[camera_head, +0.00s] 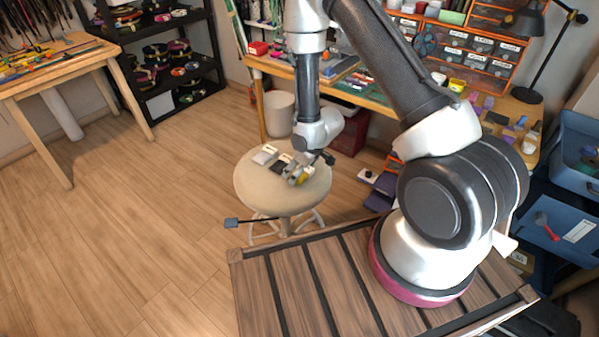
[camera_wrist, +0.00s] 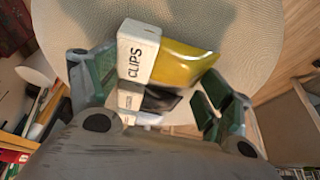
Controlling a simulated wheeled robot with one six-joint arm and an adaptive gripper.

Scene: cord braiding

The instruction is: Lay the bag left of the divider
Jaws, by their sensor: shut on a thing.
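A glossy yellow bag (camera_wrist: 185,64) lies against a white block or header lettered CLIPS (camera_wrist: 136,50) in the wrist view. My gripper (camera_wrist: 153,92) has a green-padded finger on either side of them and is shut on the yellow bag; the exact contact is hard to see. In the head view my gripper (camera_head: 311,168) is low over the round stool (camera_head: 255,193), with the yellow bag (camera_head: 302,181) at it. A black item (camera_wrist: 160,99) and a smaller white lettered piece show beyond. I cannot tell which piece is the divider.
A white piece (camera_head: 266,153) and a black piece (camera_head: 283,163) lie on the stool left of my gripper. The stool's front and left are bare. A workbench (camera_head: 267,65) with drawers stands behind, and a white bin (camera_head: 279,112) is behind the stool.

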